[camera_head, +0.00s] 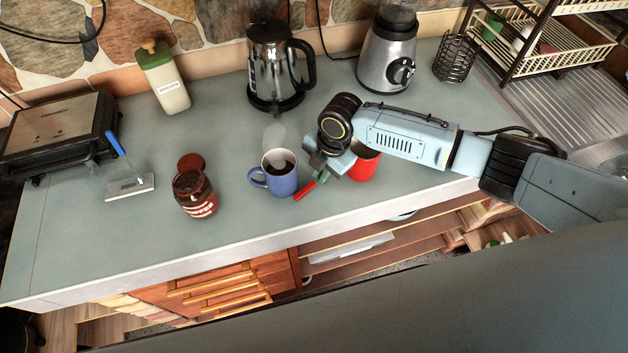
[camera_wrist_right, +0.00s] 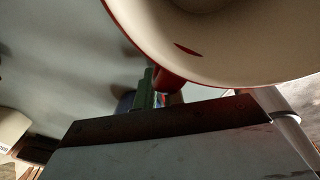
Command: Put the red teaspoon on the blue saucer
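A short red piece (camera_head: 304,190) lies on the counter just right of the blue mug; I cannot tell whether it is the red teaspoon. No blue saucer can be made out. My right gripper (camera_head: 320,170) is low over the counter between the blue mug (camera_head: 281,181) and the red mug (camera_head: 364,168), partly covering the red mug. In the right wrist view the red mug's pale inside and red rim (camera_wrist_right: 124,32) fill the top, close to the gripper. The gripper's opening is not clear. My left gripper is not in view.
A dark red jar (camera_head: 196,196) stands to the left, and a scraper with a blue handle (camera_head: 129,186) lies beyond it. A kettle (camera_head: 272,70) and blender (camera_head: 387,60) stand at the back. The counter's front edge (camera_head: 240,238) is close. Free counter lies behind the jar.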

